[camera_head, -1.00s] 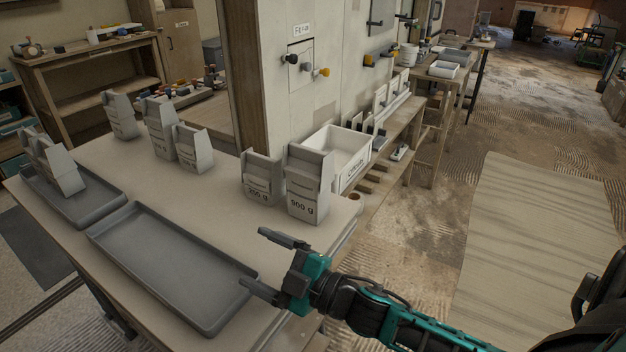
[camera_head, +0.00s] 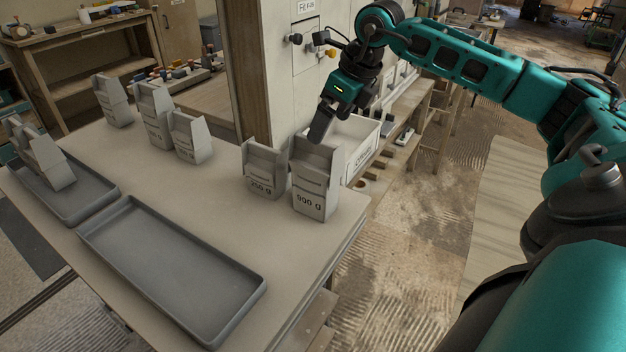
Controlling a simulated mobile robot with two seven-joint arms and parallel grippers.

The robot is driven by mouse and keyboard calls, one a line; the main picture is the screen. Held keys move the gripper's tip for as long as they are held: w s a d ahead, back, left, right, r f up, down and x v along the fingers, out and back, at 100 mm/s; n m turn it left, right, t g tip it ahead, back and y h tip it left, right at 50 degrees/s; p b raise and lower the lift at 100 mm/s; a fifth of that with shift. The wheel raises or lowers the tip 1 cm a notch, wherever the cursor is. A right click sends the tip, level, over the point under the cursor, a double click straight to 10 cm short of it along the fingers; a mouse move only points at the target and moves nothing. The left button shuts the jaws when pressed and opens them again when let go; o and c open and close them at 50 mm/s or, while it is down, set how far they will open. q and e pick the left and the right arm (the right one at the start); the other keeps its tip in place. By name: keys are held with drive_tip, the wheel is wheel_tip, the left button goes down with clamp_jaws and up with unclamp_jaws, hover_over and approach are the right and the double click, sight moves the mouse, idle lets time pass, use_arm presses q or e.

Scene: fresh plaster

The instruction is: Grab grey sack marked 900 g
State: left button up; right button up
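The grey sack marked 900 g (camera_head: 315,190) stands upright on the table near its right edge, its label facing me. My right gripper (camera_head: 320,130) points down at the top of this sack, with a dark finger close to its upper left edge. Only one finger shows clearly, so I cannot tell how far apart the fingers are or whether they touch the sack. A smaller grey sack marked 250 g (camera_head: 265,174) stands just to the left. My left gripper is out of view.
An empty grey tray (camera_head: 128,276) lies at the table's front, and another tray (camera_head: 84,208) at the left holds grey sacks. Several more sacks (camera_head: 154,116) stand at the back. A white bin (camera_head: 361,146) is behind the 900 g sack, beside a wall.

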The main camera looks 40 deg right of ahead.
sight(314, 152)
drive_tip(key=x, duration=1)
drive_tip(key=shift+w+a+f, duration=0.15)
drive_tip(key=shift+w+f, duration=0.05)
drive_tip(key=shift+f, duration=0.1)
drive_tip(key=shift+c, duration=0.4)
clamp_jaws()
drive_tip(key=shift+w+r, duration=0.1)
drive_tip(key=shift+r, duration=0.1)
